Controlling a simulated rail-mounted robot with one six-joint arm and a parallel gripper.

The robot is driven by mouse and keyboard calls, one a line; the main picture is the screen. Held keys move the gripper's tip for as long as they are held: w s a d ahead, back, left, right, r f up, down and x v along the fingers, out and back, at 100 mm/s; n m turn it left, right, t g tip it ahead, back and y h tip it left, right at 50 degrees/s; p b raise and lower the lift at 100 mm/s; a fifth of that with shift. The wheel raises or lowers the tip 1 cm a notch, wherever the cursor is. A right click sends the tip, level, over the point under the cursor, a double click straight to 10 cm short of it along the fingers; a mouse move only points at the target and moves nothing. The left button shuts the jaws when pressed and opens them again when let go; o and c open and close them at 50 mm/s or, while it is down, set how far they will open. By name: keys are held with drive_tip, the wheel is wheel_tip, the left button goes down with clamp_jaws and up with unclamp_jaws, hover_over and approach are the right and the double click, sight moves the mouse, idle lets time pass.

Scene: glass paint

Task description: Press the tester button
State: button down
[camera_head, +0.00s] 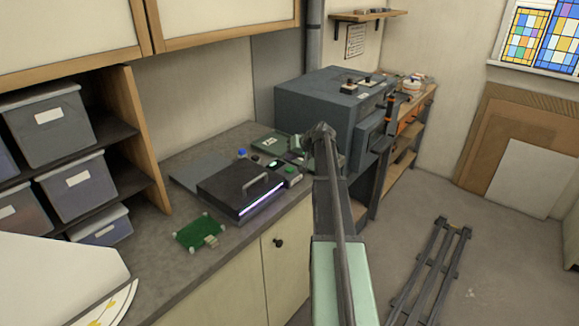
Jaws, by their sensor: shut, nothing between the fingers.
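The tester appears to be the small grey-green unit (289,179) on the counter, just right of the black box. A green button (291,169) shows on its top. My arm rises from the bottom of the view and bends at the far end. My gripper (299,157) is small and partly hidden there, close behind and above the tester. It looks shut and empty. I cannot tell whether it touches anything.
A black box (228,187) with a handle and a glowing purple front edge sits beside the tester. A green circuit board (200,232) lies nearer on the counter. A large grey machine (318,106) stands behind. Storage bins (48,123) fill the left shelves.

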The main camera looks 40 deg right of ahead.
sight(291, 168)
wheel_tip(291, 168, up, 3)
drive_tip(key=p, duration=0.2)
drive_tip(key=shift+r+p, duration=0.2)
drive_tip(key=shift+p, duration=0.1)
drive_tip(key=shift+f, duration=0.1)
drive_tip(key=s+a+f+g, duration=0.1)
drive_tip(key=s+a, duration=0.1)
drive_tip(key=s+a+f+g, duration=0.1)
drive_tip(key=s+a, duration=0.1)
drive_tip(key=s+a+f, duration=0.1)
drive_tip(key=s+a, duration=0.1)
drive_tip(key=s, duration=0.1)
drive_tip(key=shift+s+m+g, duration=0.1)
drive_tip(key=shift+m+g, duration=0.3)
drive_tip(key=s+a+f+n+g+h+b, duration=0.1)
drive_tip(key=s+a, duration=0.5)
drive_tip(key=a, duration=0.7)
drive_tip(key=s+a+f+n+g+h+b, duration=0.1)
drive_tip(key=s+a, duration=0.5)
drive_tip(key=a, duration=0.6)
drive_tip(key=s+a+f+n+g+b, duration=0.2)
drive_tip(key=s+a+f+n+g, duration=0.2)
drive_tip(key=a, duration=0.9)
drive_tip(key=s, duration=0.3)
drive_tip(key=shift+a+f+h, duration=0.15)
drive_tip(key=shift+a+h, duration=0.2)
drive_tip(key=shift+h, duration=0.05)
